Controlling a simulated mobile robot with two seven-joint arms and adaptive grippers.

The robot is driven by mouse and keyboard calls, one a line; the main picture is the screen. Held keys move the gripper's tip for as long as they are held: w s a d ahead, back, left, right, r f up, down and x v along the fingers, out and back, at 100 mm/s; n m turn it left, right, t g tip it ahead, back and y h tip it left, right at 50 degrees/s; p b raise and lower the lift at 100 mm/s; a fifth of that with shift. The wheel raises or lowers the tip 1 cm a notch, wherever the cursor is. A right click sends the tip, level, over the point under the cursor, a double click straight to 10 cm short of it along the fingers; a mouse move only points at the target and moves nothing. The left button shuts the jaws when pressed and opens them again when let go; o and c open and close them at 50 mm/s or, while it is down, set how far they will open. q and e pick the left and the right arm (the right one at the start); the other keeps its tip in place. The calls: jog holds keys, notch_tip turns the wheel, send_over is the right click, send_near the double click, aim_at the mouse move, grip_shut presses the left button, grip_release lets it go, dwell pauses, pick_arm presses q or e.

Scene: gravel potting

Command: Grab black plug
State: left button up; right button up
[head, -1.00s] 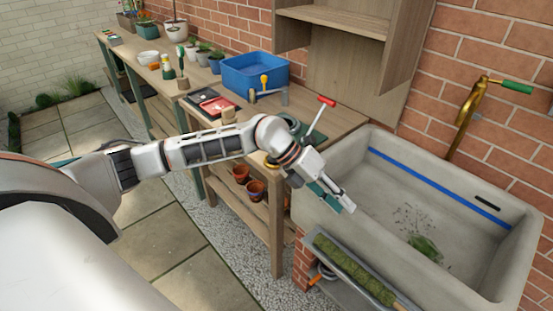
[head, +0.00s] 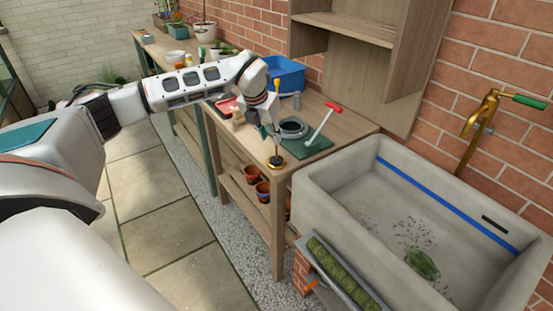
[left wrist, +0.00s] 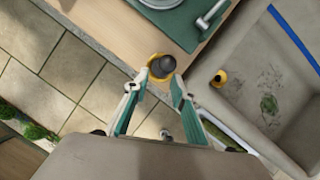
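A black plug with a yellow-gold base (head: 276,163) sits on the near corner of the wooden bench (head: 345,128), beside the sink. In the left wrist view the black plug (left wrist: 162,66) lies just beyond the fingertips, roughly between them. My left gripper (head: 271,140) hangs above that corner, pointing down, and it is open and empty in the left wrist view (left wrist: 156,86). A second small dark and yellow thing (left wrist: 219,78) shows by the sink's left wall in the left wrist view; I cannot tell what it is. My right gripper is not in view.
The stone sink (head: 318,172) stands right of the bench. A green mat (head: 318,147) with a grey ring (head: 291,128) and a red-handled tool (head: 322,122) lies behind the plug. A blue bin (head: 290,77) is farther back. Terracotta pots (head: 263,190) stand on the shelf below.

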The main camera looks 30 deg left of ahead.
aim_at(276, 158)
pick_arm(q)
jog(key=x, duration=0.8)
jog(key=shift+w+d+f, duration=0.1)
jog(key=shift+d, duration=0.2)
jog(key=shift+c, duration=0.4)
grip_shut()
